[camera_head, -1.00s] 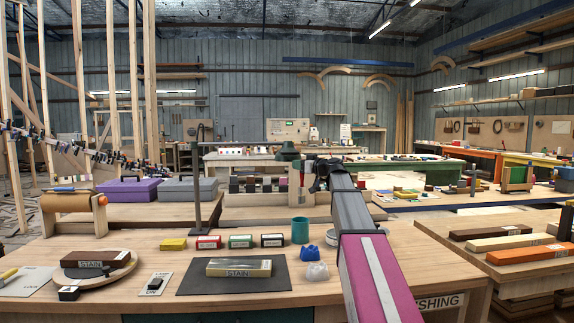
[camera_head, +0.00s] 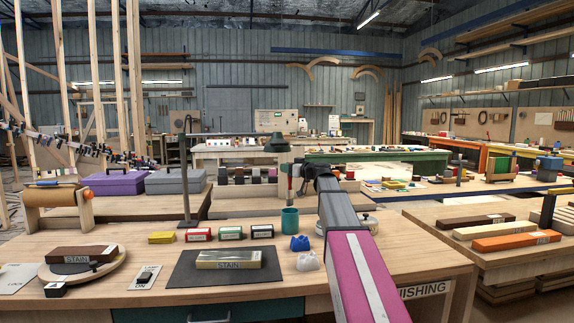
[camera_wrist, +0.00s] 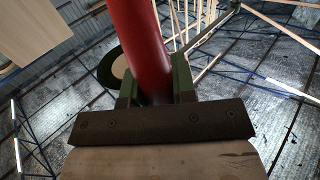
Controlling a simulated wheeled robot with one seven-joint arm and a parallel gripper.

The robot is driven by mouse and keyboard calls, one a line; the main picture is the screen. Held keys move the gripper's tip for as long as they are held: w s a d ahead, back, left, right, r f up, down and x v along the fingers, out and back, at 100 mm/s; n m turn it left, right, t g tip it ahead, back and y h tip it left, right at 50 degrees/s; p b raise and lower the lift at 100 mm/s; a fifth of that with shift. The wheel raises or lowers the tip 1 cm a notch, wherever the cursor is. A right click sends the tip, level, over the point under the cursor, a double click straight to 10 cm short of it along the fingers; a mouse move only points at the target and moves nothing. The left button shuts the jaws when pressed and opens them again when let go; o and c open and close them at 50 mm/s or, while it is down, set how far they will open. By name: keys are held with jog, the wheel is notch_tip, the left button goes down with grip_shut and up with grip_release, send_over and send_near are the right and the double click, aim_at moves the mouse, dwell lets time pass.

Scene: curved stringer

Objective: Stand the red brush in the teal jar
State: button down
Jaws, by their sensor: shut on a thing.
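The teal jar (camera_head: 290,220) stands upright on the wooden bench, near its back edge. My gripper (camera_head: 295,170) is above the jar in the head view. It is shut on the red brush (camera_head: 291,187), which hangs roughly upright. In the wrist view the red handle (camera_wrist: 148,45) runs between the green fingers (camera_wrist: 155,90). The brush's lower end lies close above the jar's rim in the picture. I cannot tell whether it is over the opening, inside it or behind it.
A blue object (camera_head: 299,243) and a pale one (camera_head: 307,261) sit just in front of the jar. Small labelled boxes (camera_head: 231,233) stand to its left. A dark post (camera_head: 187,170) rises farther left.

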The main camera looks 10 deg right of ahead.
jog(key=shift+f, duration=4)
jog(key=c, duration=0.8)
grip_release()
jog(key=shift+c, duration=0.2)
send_near(292, 186)
jog(key=shift+x, duration=0.9)
jog(key=shift+s, duration=0.1)
